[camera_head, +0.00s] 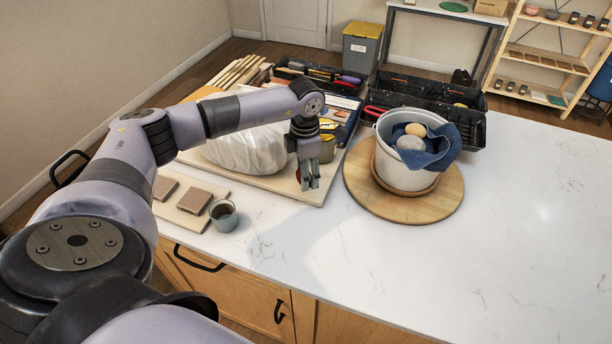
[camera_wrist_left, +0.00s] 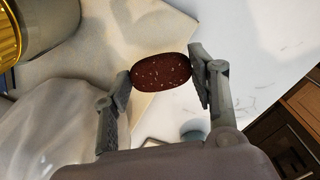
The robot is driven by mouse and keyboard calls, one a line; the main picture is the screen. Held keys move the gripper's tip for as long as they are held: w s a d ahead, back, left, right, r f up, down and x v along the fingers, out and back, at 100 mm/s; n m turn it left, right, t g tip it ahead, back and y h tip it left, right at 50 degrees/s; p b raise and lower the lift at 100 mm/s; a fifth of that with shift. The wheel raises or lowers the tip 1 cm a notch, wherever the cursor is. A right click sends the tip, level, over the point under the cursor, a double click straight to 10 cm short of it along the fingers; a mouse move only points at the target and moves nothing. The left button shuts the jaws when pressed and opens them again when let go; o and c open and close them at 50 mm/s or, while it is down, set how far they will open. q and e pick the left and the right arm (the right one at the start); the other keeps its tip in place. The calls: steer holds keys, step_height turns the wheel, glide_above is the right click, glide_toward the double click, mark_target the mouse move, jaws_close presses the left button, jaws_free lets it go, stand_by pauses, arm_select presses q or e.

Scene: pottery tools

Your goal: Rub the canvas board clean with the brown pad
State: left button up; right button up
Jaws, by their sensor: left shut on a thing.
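The brown pad (camera_wrist_left: 160,73) is a dark reddish-brown oval with pale specks. My left gripper (camera_head: 307,184) is shut on it, one finger at each end of the oval, as the left wrist view (camera_wrist_left: 163,76) shows. In the head view the pad is mostly hidden by the fingers. The gripper is over the front right corner of the beige canvas board (camera_head: 268,181), which lies on the white counter. Whether the pad touches the board I cannot tell. A clear plastic-wrapped lump (camera_head: 247,148) covers much of the board. My right gripper is not in view.
A white bucket (camera_head: 402,171) with a blue cloth stands on a round wooden board (camera_head: 359,190) to the right. A tin (camera_head: 327,148) stands behind the gripper. A small cup (camera_head: 223,216) and brown blocks (camera_head: 194,200) are at front left. The counter's right side is clear.

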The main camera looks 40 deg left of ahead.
arm_select(q)
steer(key=shift+a+r+p, duration=0.1)
steer(key=shift+r+p, duration=0.2)
steer(key=shift+r, duration=0.6)
steer(key=shift+r+p, duration=0.4)
steer(key=shift+r, duration=0.7)
steer(key=shift+f, duration=0.1)
